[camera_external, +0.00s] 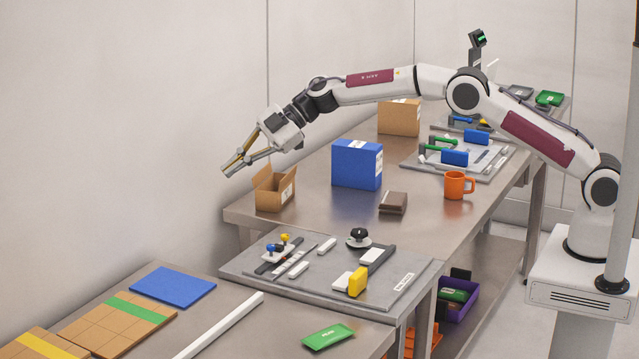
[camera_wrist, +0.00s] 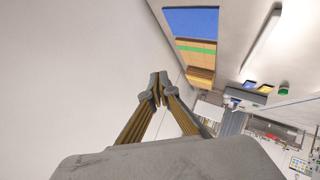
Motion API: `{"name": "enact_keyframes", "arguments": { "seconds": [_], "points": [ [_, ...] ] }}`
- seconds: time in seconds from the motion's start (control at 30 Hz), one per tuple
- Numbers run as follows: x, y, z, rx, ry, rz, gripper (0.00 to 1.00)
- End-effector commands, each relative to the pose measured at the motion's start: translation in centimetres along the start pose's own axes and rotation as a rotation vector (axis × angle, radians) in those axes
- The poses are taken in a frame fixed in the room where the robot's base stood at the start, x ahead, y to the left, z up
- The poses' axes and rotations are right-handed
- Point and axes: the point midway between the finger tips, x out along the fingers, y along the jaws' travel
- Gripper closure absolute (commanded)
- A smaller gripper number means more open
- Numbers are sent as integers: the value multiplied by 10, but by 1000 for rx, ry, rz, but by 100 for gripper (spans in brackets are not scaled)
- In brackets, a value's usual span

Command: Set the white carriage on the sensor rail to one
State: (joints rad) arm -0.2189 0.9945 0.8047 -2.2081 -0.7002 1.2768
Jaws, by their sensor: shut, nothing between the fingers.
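The grey panel (camera_external: 325,300) stands in the middle of the external view. A dark rail (camera_external: 384,254) with a white block (camera_external: 372,256) lies at its right side. A light strip with marks (camera_external: 293,262) lies at its left, with small white blocks (camera_external: 298,269) and (camera_external: 326,246) near it. I cannot tell for certain which is the sensor rail's carriage, and the marks are too small to read. My gripper (camera_external: 226,172) is shut and empty, high up beyond the panel's left side, touching nothing. Its closed fingertips show in the wrist view (camera_wrist: 158,88).
On the panel are a black knob (camera_external: 358,236), blue and yellow levers (camera_external: 279,245) and a yellow block (camera_external: 357,282). An open carton (camera_external: 273,193), blue box (camera_external: 357,164), brown item (camera_external: 393,202) and orange mug (camera_external: 457,185) stand behind it. The wall is left of my gripper.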

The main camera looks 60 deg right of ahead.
Motion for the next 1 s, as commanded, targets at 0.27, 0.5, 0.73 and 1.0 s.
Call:
{"name": "enact_keyframes", "arguments": {
  "seconds": [0.27, 0.5, 0.73, 1.0],
  "points": [
    [6, -36, 21, -3, -82, -165, 100],
    [-12, -53, 41, 26, -207, -278, 100],
    [-45, -64, 60, 103, -368, -355, 100],
    [-71, -89, 82, 260, -520, -431, 100]
  ]
}}
